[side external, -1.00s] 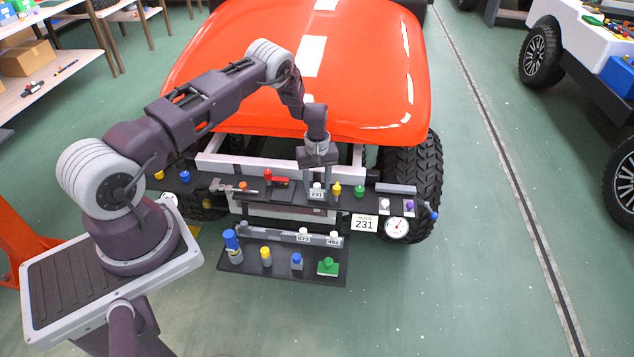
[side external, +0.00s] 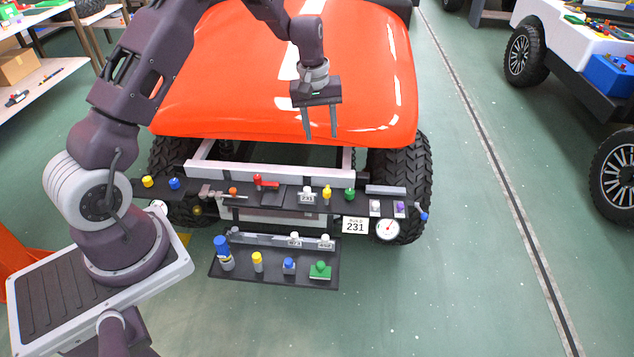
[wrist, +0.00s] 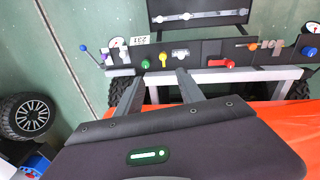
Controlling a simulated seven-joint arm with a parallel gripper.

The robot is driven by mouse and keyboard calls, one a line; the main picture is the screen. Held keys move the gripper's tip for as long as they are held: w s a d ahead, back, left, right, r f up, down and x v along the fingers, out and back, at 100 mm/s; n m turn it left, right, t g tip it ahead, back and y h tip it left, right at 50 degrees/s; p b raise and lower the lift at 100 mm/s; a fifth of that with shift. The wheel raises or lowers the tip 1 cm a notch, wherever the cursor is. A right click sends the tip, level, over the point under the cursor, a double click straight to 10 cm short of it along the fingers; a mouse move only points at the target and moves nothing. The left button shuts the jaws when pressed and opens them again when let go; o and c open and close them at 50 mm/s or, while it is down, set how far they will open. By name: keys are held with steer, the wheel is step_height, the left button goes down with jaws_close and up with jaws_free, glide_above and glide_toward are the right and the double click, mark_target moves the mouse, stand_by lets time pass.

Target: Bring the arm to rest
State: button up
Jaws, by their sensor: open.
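My gripper (side external: 320,122) is raised above the front of the orange hood (side external: 220,70) of the cart. Its two fingers point down, apart, with nothing between them. In the wrist view my gripper (wrist: 155,85) also shows its two fingers spread and empty. The dark panel (side external: 270,205) with small coloured parts lies below and in front of it, clear of the fingers.
A gauge (side external: 388,229) sits at the panel's right. A white cart (side external: 560,60) stands at right, with clear floor between.

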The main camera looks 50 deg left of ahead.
steer(key=s+d+r+m+t, duration=0.1)
steer(key=s+d+r+m, duration=0.1)
steer(key=s+d+r, duration=0.3)
steer(key=s+d+r+m, duration=0.15)
steer(key=s+r, duration=0.25)
steer(key=r, duration=0.4)
steer(key=s+d+r+m+t, duration=0.1)
steer(key=s+d+r+m, duration=0.1)
steer(key=s+d+r, duration=0.3)
steer(key=s+d+r+m+t, duration=0.1)
steer(key=s+d+m, duration=0.1)
steer(key=s, duration=0.7)
steer(key=s+d+r+m+t, duration=0.1)
steer(key=s+r+m, duration=0.1)
steer(key=s, duration=0.7)
steer(key=shift+s+d+m, duration=0.35)
steer(key=shift+m, duration=0.1)
